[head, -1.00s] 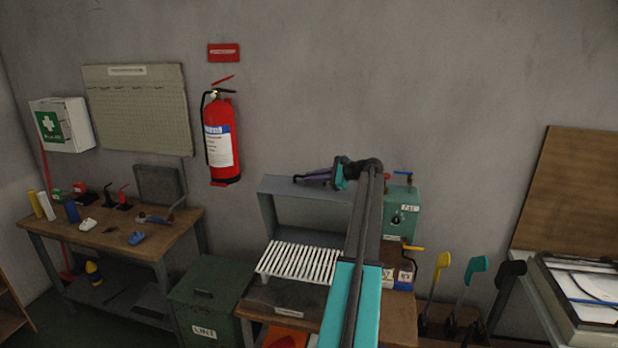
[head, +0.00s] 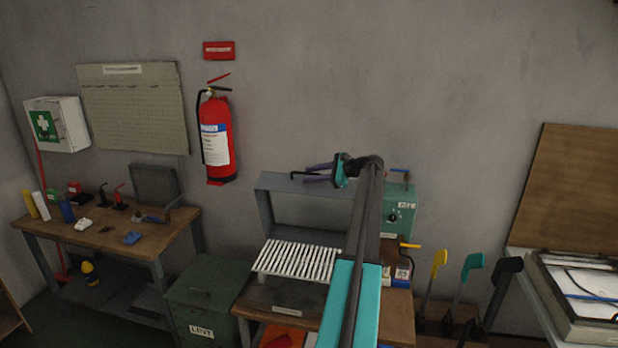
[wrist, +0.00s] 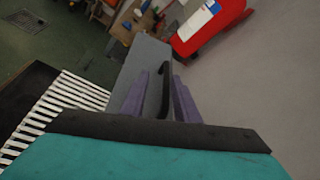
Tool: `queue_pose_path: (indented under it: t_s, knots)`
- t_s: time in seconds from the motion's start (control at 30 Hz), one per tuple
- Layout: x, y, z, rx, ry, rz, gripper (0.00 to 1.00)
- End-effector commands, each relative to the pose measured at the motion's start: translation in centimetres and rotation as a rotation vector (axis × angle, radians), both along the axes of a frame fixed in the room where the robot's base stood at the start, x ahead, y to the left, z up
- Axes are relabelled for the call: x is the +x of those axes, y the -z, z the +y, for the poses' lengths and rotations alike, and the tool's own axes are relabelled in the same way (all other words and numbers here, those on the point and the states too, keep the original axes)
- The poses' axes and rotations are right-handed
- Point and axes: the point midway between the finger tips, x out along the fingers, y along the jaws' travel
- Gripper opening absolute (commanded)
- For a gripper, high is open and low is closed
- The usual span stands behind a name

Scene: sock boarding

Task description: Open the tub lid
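The tub is a dark green bin (head: 222,318) labelled LINT, standing on the floor left of the low bench. Its flat green lid (head: 205,272) is shut and has a small handle (head: 201,293) on top. My gripper (head: 312,173) is high above and to the right of the tub, in front of the wall and over the grey frame. In the wrist view its two purple fingers (wrist: 160,85) stand apart. A black bar (wrist: 165,92) shows between them; I cannot tell whether it touches them. The tub is not clearly visible in the wrist view.
A white slatted rack (head: 297,262) and grey frame (head: 267,215) sit on the bench right of the tub. A workbench (head: 150,240) stands to its left. A red extinguisher (head: 216,145) hangs on the wall above. The space over the lid looks clear.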

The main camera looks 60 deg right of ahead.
Motion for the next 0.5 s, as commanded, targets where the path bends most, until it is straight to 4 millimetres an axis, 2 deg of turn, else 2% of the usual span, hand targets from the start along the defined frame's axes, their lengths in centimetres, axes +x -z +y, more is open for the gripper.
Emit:
queue_pose_path:
  t_s: [0.5]
  knots:
    - [-7.6,-2.3,-0.9,-0.002,0.002,0.000,0.28]
